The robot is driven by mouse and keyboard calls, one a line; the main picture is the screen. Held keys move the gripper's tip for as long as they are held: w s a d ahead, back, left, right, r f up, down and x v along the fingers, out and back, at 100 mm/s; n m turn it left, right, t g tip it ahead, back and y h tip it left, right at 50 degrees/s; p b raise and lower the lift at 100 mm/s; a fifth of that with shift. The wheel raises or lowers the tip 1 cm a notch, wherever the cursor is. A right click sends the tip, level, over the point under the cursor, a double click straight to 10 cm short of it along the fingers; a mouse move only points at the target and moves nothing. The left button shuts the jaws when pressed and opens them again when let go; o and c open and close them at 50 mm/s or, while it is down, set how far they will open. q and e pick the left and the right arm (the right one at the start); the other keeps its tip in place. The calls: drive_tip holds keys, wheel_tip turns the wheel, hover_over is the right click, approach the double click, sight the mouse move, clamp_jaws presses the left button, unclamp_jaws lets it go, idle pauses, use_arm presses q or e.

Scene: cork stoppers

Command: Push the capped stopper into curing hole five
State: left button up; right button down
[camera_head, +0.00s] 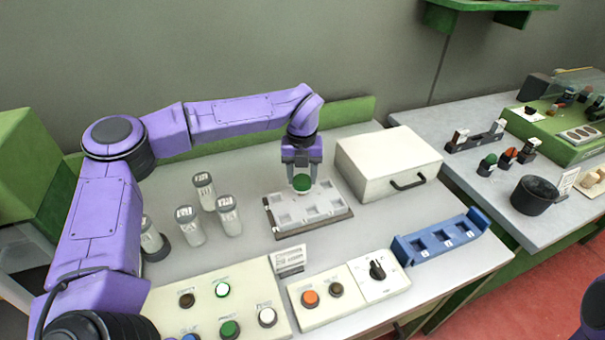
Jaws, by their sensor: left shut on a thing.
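My left gripper (302,172) points straight down and is shut on a stopper with a green cap (301,183). No hole number is readable on the tray. My right gripper is not in view.
A white box with a black handle (390,163) stands close right of the tray. Several grey-capped jars (228,215) stand to its left. Button panels (323,298) and a blue rack (438,240) are in front. A side table (505,205) is at right.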

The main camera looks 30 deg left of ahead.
sight(302, 178)
use_arm(q)
drive_tip(key=shift+f, duration=0.25)
drive_tip(key=o, duration=1.1)
drive_tip(key=shift+r, duration=0.1)
wheel_tip(302, 178, up, 10)
drive_tip(key=shift+r+b, duration=0.25)
drive_tip(key=shift+b, duration=0.6)
